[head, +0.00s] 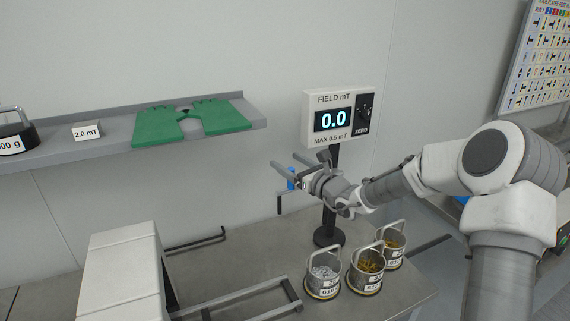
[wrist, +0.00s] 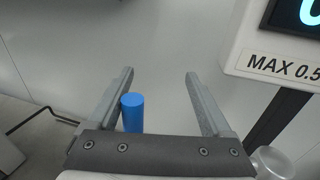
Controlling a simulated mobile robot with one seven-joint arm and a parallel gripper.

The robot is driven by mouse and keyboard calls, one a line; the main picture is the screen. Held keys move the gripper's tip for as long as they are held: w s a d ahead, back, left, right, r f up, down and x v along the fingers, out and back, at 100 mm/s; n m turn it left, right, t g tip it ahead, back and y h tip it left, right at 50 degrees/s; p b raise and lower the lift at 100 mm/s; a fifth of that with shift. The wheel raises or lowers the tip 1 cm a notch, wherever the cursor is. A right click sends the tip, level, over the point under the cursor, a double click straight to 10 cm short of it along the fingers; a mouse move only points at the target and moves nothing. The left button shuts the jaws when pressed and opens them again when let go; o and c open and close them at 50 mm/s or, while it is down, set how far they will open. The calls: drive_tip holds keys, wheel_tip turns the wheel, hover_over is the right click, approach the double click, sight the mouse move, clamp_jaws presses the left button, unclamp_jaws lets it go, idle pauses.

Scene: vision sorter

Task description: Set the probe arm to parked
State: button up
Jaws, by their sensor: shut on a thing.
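My gripper (head: 284,160) reaches out to the left in front of the field meter (head: 322,138), which reads 0.0. A blue cylinder (head: 291,180) shows at the gripper; I take it for the probe arm's handle. In the wrist view the blue cylinder (wrist: 133,112) stands against the left finger, between the fingers (wrist: 159,75). The rest of the probe arm is hidden by my gripper.
A wall shelf (head: 105,151) holds green gloves (head: 190,121), a 2.0 mT block (head: 87,131) and a dark weight (head: 14,137). A dark rail (head: 240,302) crosses the bench.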

drive_tip(key=shift+w+d+r, duration=0.1)
drive_tip(key=shift+w+d, duration=0.05)
drive_tip(key=shift+d, duration=0.4)
drive_tip(key=v, duration=1.7)
drive_tip(key=shift+s+a, duration=0.3)
drive_tip(key=shift+a, duration=0.1)
